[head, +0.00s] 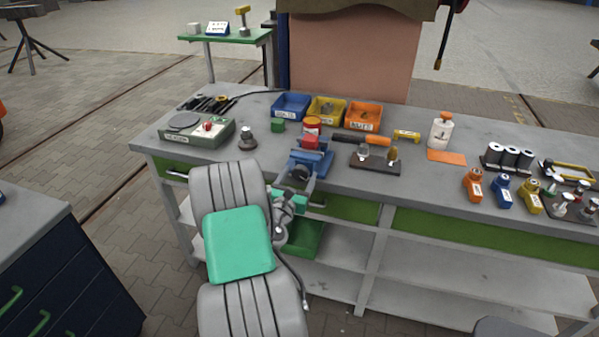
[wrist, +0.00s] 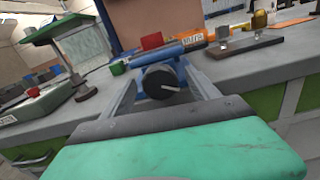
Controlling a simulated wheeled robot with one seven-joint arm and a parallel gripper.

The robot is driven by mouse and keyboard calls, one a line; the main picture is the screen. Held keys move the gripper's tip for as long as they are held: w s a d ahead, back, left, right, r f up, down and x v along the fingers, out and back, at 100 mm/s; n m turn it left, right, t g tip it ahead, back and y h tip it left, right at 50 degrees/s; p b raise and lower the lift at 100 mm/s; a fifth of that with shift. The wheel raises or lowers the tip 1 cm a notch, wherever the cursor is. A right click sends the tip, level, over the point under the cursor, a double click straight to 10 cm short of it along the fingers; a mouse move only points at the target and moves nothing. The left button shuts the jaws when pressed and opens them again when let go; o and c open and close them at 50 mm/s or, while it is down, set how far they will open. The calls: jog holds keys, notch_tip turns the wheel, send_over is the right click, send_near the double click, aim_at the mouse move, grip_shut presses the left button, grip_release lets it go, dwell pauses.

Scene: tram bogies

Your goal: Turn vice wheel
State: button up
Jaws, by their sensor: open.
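The blue vice (head: 312,160) is mounted at the front edge of the grey workbench. Its dark round wheel (head: 300,173) faces me, and in the wrist view the wheel (wrist: 160,80) shows a short pale handle. My gripper (wrist: 159,73) is open, with one grey finger on each side of the wheel in that view. I cannot tell whether either finger touches it. In the head view my gripper (head: 298,181) is just in front of the vice, partly hidden by my arm.
On the workbench (head: 230,154), blue, yellow and orange bins (head: 363,116) stand behind the vice. A grey-green box (head: 197,132) is left; a dark tool block (head: 375,162) is right. A green drawer (head: 345,207) and open lower shelves are below. A dark cabinet (head: 60,260) stands front left.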

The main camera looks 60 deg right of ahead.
jog(key=shift+w+d, duration=0.1)
jog(key=shift+d, duration=0.45)
jog(key=c, duration=1.4)
